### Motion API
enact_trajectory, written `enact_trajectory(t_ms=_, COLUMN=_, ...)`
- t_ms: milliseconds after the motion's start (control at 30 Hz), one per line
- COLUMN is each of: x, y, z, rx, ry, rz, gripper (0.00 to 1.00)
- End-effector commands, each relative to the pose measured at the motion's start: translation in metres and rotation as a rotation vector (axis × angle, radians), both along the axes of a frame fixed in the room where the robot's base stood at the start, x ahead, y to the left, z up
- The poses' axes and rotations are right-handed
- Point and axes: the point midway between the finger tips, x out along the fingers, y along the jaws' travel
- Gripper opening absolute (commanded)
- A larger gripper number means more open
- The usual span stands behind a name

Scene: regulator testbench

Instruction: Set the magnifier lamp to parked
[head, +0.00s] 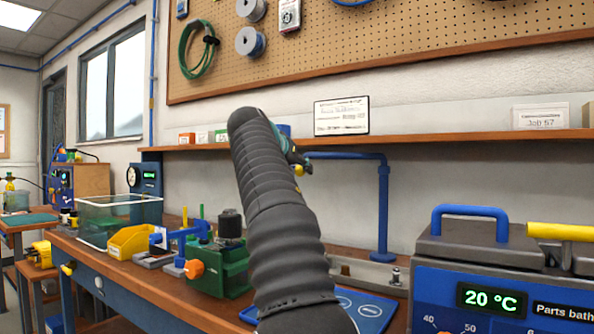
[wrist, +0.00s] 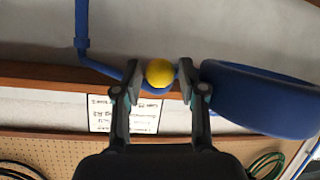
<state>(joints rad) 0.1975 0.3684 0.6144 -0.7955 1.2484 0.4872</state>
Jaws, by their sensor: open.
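The magnifier lamp is blue, with an upright post (head: 383,210) on the bench and an arm (head: 345,155) reaching left behind my arm. A yellow knob (head: 299,170) shows by my gripper (head: 296,160) in the head view. In the wrist view the knob (wrist: 159,71) sits between the open fingertips of my gripper (wrist: 158,80), with a finger on each side. I cannot tell whether they touch it. The thick blue lamp head (wrist: 262,98) is right of the fingers there; in the head view my arm mostly hides it.
A wooden shelf (head: 450,137) with a framed card (head: 341,116) runs behind the lamp under the pegboard (head: 400,35). A parts bath (head: 500,290) stands at right. A green vise-like fixture (head: 222,268), yellow bin (head: 131,241) and clear tub (head: 105,222) crowd the bench at left.

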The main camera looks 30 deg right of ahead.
Motion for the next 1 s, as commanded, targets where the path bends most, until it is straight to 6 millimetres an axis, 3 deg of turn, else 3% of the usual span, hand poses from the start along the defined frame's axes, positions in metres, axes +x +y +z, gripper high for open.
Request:
enact_trajectory(t_ms=167, x=-0.007, y=0.013, z=0.007, rx=0.000, ry=-0.002, rz=0.003, gripper=0.41)
enact_trajectory(t_ms=600, x=-0.047, y=0.078, z=0.037, rx=-0.001, ry=-0.001, rz=0.004, gripper=0.41)
enact_trajectory(t_ms=1000, x=-0.058, y=0.094, z=0.045, rx=0.000, ry=0.001, rz=-0.001, gripper=0.41)
